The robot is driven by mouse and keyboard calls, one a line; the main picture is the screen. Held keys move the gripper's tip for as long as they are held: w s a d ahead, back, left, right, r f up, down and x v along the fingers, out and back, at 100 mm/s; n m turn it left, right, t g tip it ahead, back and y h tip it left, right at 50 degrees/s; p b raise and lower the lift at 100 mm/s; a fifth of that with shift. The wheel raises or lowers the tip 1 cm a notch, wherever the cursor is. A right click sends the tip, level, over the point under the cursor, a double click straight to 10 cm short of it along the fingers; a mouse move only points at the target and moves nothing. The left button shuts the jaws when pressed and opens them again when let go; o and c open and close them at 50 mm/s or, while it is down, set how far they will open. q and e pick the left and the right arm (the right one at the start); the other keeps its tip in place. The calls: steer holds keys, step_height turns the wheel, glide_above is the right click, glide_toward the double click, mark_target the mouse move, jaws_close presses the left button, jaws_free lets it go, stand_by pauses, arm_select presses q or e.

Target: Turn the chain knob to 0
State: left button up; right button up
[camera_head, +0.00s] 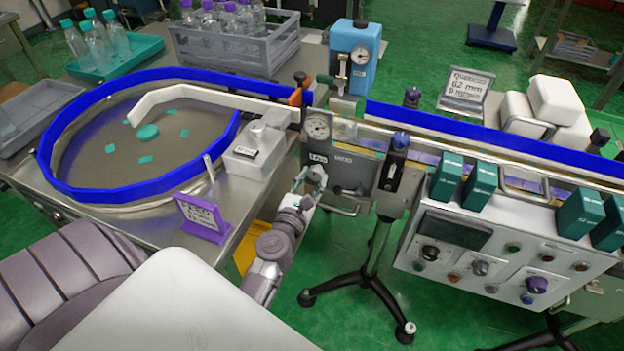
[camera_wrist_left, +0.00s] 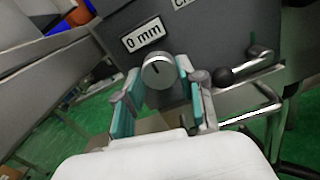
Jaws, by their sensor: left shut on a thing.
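The knob (camera_wrist_left: 158,70) is a round silver one with a dark pointer line on its face, on the front of a dark grey box (camera_head: 349,172). The line points up and slightly left. A white plate reading "0 mm" (camera_wrist_left: 142,33) sits just above it, and a cut-off label starting "CH" is at the top edge of the wrist view. My left gripper (camera_wrist_left: 160,75) has its teal-padded fingers on both sides of the knob and is shut on it. In the head view my left gripper (camera_head: 310,182) is at the lower left of the box and largely hides the knob.
A black-ball lever (camera_wrist_left: 224,76) and a bent metal handle (camera_wrist_left: 255,105) are close right of my fingers. A dial gauge (camera_head: 318,127) is above the knob. A round blue-rimmed turntable (camera_head: 100,197) stands left, a control panel (camera_head: 490,260) with several knobs right.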

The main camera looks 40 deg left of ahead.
stand_by(0.3)
arm_select(q)
steer(key=o, duration=1.1)
steer(key=shift+o, duration=0.2)
